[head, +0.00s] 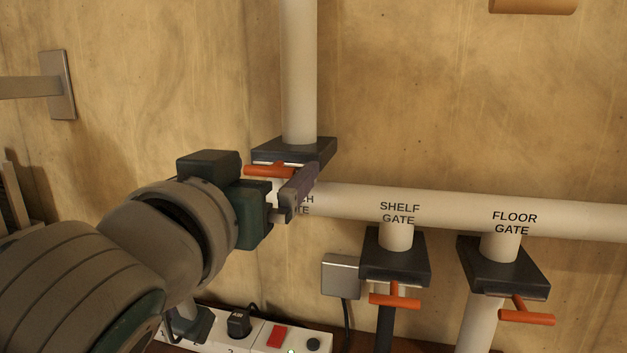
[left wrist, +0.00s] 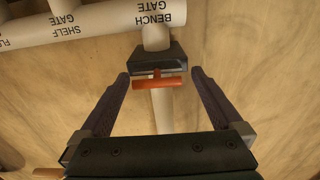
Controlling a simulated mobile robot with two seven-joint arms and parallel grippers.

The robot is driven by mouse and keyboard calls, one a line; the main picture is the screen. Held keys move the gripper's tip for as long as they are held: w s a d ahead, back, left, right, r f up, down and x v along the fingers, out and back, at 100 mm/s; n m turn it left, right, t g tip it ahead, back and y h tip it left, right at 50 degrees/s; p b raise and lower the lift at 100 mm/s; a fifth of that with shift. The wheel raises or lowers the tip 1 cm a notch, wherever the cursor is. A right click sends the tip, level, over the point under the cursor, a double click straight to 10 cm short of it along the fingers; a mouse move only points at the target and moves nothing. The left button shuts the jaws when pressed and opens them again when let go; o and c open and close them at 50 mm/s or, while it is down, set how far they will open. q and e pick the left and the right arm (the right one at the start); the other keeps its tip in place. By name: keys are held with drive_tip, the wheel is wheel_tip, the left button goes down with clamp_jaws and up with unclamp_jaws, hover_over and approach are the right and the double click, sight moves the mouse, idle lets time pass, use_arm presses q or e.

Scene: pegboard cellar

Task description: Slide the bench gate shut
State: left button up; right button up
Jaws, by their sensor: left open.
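The bench gate is a dark block (head: 312,152) on the vertical pipe above the horizontal pipe, with an orange T-shaped handle (head: 262,170) on its front. Its BENCH GATE label is partly hidden by my left gripper (head: 299,190). In the left wrist view, the bench gate block (left wrist: 157,60) and its orange handle (left wrist: 160,84) appear upside down. The handle lies across the gap between the open fingers of my left gripper (left wrist: 160,76), with a space at each side. The fingers do not grip it. My right gripper is out of view.
The shelf gate (head: 394,269) and floor gate (head: 503,272), each with an orange handle, hang below the horizontal pipe (head: 450,208) to the right. A white power strip (head: 260,336) lies at the bottom. A wall bracket (head: 57,85) is at upper left.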

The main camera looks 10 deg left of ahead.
use_arm(q)
drive_tip(key=s+b, duration=0.1)
drive_tip(key=s, duration=0.8)
drive_tip(key=shift+s+d, duration=0.15)
drive_tip(key=shift+s, duration=0.05)
drive_tip(key=s+a+f+m+g, duration=0.1)
drive_tip(key=s+a+f+g, duration=0.2)
drive_tip(key=s+f+g, duration=0.55)
drive_tip(key=s+a+f+g, duration=0.3)
drive_tip(key=s+f+g, duration=0.3)
drive_tip(key=s+f, duration=0.45)
wheel_tip(320, 180, up, 37)
drive_tip(key=p, duration=3.8)
drive_tip(key=shift+w+d+m, duration=0.15)
drive_tip(key=shift+d+m, duration=0.15)
